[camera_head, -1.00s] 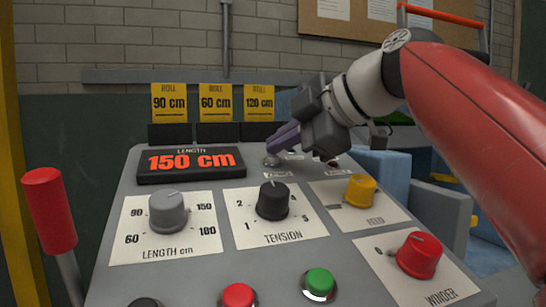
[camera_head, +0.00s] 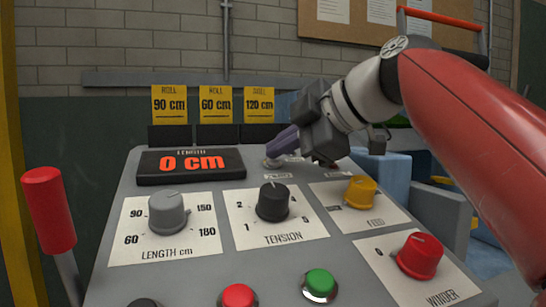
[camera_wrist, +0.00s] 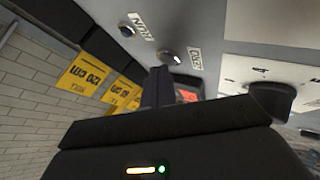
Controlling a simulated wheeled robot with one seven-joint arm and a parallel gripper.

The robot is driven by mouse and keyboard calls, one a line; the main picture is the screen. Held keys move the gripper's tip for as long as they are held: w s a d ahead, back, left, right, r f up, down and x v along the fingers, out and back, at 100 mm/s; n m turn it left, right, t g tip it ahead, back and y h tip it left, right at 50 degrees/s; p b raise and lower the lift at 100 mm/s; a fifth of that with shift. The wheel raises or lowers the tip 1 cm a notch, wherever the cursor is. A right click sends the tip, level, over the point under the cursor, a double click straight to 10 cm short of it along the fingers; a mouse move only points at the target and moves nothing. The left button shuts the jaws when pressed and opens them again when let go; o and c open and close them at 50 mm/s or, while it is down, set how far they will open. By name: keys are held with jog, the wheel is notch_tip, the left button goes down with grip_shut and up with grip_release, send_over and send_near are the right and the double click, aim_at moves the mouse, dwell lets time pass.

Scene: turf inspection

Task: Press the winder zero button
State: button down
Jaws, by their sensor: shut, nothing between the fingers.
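The winder zero button (camera_head: 272,162) is a small pale round button on the upper part of the grey console, with a small label below it. In the wrist view the button (camera_wrist: 174,58) shows beside a label reading ZERO (camera_wrist: 194,62). My gripper (camera_head: 275,151) is shut and empty, its purple-grey fingers pointing down left at the button. The fingertips partly cover the button; whether they touch it I cannot tell. In the wrist view my fingertips (camera_wrist: 160,72) are close beside it. The length display (camera_head: 191,163) reads 0 cm in orange.
A length knob (camera_head: 168,211), a tension knob (camera_head: 272,200), a yellow feed knob (camera_head: 361,191) and a red winder knob (camera_head: 420,254) stand nearer. Red (camera_head: 238,297) and green (camera_head: 319,283) buttons sit at the front. A red-handled lever (camera_head: 49,208) rises at left.

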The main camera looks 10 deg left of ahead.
jog(key=shift+s+d+r+p, duration=0.1)
jog(key=shift+r+p, duration=0.2)
jog(key=shift+r, duration=0.1)
jog(key=shift+s+d+r+p, duration=0.1)
jog(key=shift+r+p, duration=0.15)
jog(key=shift+r, duration=0.15)
jog(key=r+p, duration=0.1)
jog(key=s+r+p, duration=0.1)
jog(key=r, duration=0.1)
jog(key=r+p, duration=0.1)
jog(key=shift+s+d+r+p, duration=0.25)
jog(key=shift+d+r+p, duration=0.1)
jog(key=shift+d+p, duration=0.05)
dwell(0.3)
